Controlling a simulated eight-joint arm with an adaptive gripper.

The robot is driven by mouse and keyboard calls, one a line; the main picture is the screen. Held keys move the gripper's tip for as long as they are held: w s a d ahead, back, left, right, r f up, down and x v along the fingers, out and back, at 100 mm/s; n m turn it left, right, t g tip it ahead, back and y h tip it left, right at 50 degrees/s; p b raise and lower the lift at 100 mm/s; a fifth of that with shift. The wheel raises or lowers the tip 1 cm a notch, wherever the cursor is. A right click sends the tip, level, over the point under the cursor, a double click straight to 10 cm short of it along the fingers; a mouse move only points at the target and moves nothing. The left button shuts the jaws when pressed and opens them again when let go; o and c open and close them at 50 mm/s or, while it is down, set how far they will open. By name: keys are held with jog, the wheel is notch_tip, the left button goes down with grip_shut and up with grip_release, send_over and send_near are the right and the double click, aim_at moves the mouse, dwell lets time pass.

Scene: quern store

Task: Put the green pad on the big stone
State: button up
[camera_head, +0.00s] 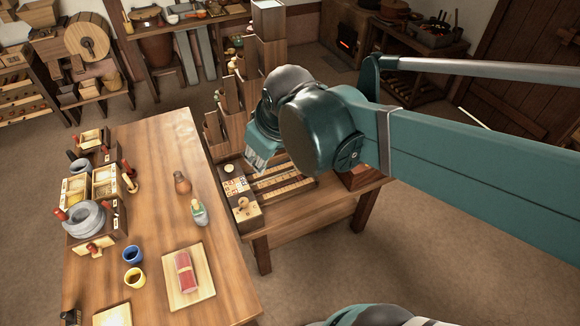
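I cannot make out a green pad in this view. Two grey round stones sit in wooden stands at the left of the long table: a larger-looking near stone (85,219) and a far stone (80,167). Which one is the big stone I cannot tell for sure. My arm reaches in from the right, and its end with my gripper (258,158) hangs over the lower side bench, well right of the stones. The fingers are small and partly hidden by the wrist, so neither their opening nor anything held shows clearly.
The long table (225,275) holds a brown jar (182,183), a bottle (199,214), a blue cup (132,255), a yellow cup (135,278) and a board (205,288) with a red block. Tall wooden boxes (270,55) stand behind the side bench (300,218). The table's middle has bare wood.

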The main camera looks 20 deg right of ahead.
jog(key=s+d+m+t, duration=0.1)
jog(key=s+d+m, duration=0.3)
jog(key=s, duration=0.2)
jog(key=shift+s+d+m+t, duration=0.25)
jog(key=shift+s+m+t, duration=0.15)
jog(key=shift+f+b, duration=0.35)
jog(key=shift+b, duration=0.05)
dwell(1.1)
